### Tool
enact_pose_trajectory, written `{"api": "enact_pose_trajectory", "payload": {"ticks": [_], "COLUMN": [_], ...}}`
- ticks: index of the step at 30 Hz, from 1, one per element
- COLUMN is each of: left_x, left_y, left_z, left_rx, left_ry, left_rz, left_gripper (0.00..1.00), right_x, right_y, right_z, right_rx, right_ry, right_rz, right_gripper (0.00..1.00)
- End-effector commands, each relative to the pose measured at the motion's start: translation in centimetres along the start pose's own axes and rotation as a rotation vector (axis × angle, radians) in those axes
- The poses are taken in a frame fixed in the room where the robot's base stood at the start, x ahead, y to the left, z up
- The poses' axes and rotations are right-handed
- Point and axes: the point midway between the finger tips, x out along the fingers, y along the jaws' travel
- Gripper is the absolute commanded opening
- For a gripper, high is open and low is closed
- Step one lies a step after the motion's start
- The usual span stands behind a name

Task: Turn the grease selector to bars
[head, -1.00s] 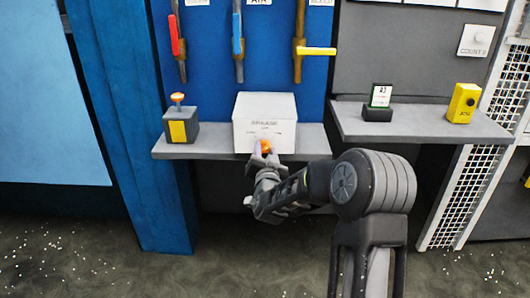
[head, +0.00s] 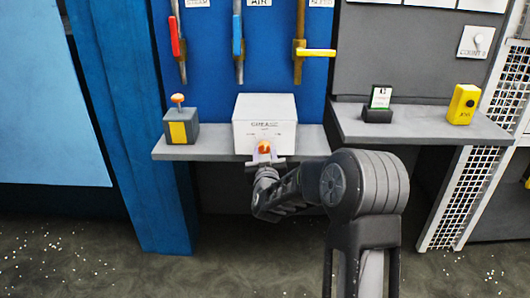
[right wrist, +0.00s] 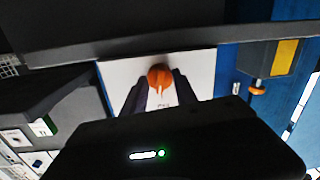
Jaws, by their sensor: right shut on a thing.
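The grease selector is an orange knob (head: 264,147) on the front of a white box (head: 264,110) marked GREASE, on a grey shelf. My right gripper (head: 264,155) is at the knob, shut on it. In the right wrist view the orange knob (right wrist: 160,77) sits between the two dark fingers of my right gripper (right wrist: 161,88), with a pale pointer line on it. The box face (right wrist: 118,75) shows around it there. The labels around the knob are too small to read. My left gripper is in neither view.
On the shelf left of the box stands a grey and yellow block with an orange button (head: 178,98). Above are red, blue and yellow-handled valves (head: 300,50). A right shelf (head: 425,125) holds a small card stand (head: 378,104) and a yellow box (head: 463,104).

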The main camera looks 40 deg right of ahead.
Motion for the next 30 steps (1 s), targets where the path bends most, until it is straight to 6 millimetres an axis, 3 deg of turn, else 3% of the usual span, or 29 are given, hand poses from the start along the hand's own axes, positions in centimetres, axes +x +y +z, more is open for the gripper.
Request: {"api": "enact_pose_trajectory", "payload": {"ticks": [30], "left_x": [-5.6], "left_y": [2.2], "left_z": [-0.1], "left_rx": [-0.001], "left_ry": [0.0], "left_rz": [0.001], "left_gripper": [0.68], "right_x": [0.0], "right_y": [-0.3], "right_z": [-0.3], "right_rx": [-0.905], "right_ry": [-0.059], "right_rz": [0.027], "right_gripper": [0.0]}}
